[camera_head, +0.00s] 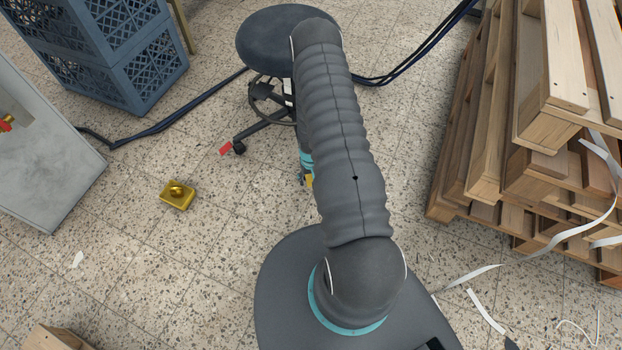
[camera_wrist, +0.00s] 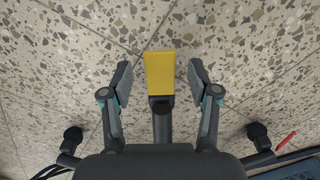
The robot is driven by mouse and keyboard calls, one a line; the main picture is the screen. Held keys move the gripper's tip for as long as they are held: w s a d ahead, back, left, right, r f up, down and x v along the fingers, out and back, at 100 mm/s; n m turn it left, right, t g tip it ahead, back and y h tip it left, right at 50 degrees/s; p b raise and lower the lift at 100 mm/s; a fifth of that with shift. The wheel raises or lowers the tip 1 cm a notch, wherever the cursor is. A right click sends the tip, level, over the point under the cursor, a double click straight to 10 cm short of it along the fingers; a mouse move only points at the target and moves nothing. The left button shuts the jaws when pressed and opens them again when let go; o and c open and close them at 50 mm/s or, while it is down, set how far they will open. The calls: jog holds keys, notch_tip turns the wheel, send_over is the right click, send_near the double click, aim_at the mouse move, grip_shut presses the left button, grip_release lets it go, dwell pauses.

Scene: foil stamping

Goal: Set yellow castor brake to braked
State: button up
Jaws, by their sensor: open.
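The yellow castor brake (camera_wrist: 159,73) is a flat yellow tab at the end of a dark stool leg, seen in the wrist view. Whether it is tilted up or down I cannot tell. My gripper (camera_wrist: 159,64) is open, with one finger on each side of the yellow tab and a visible gap on both sides. In the head view a small yellow patch (camera_head: 309,181) shows beside my arm, which hides most of that castor and my gripper. The stool (camera_head: 262,42) has a dark round seat. Another castor carries a red tab (camera_head: 226,149), also seen in the wrist view (camera_wrist: 286,140).
Dark cables (camera_head: 190,105) run over the speckled floor behind the stool. A brass-coloured block (camera_head: 172,199) lies on the floor at left. Blue crates (camera_head: 125,65) stand at upper left, wooden pallets (camera_head: 480,130) at right. Pale strips (camera_head: 485,312) lie at lower right.

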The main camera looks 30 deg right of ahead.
jog(key=shift+f, duration=0.35)
grip_shut()
jog(key=shift+s+a+f+t+h+b, duration=0.1)
jog(key=shift+s+f+t+h+b, duration=0.1)
jog(key=shift+f+t+b, duration=0.5)
jog(key=shift+s+f+t+h+b, duration=0.1)
jog(key=shift+f+t+h+b, duration=0.15)
jog(key=shift+t+b, duration=0.7)
jog(key=t+b, duration=0.1)
jog(key=b, duration=0.1)
jog(key=shift+f+b, duration=0.35)
jog(key=shift+b, duration=0.05)
jog(key=shift+t+h+b, duration=0.25)
jog(key=shift+t+b, duration=0.1)
jog(key=shift+b, duration=0.05)
jog(key=shift+r, duration=0.15)
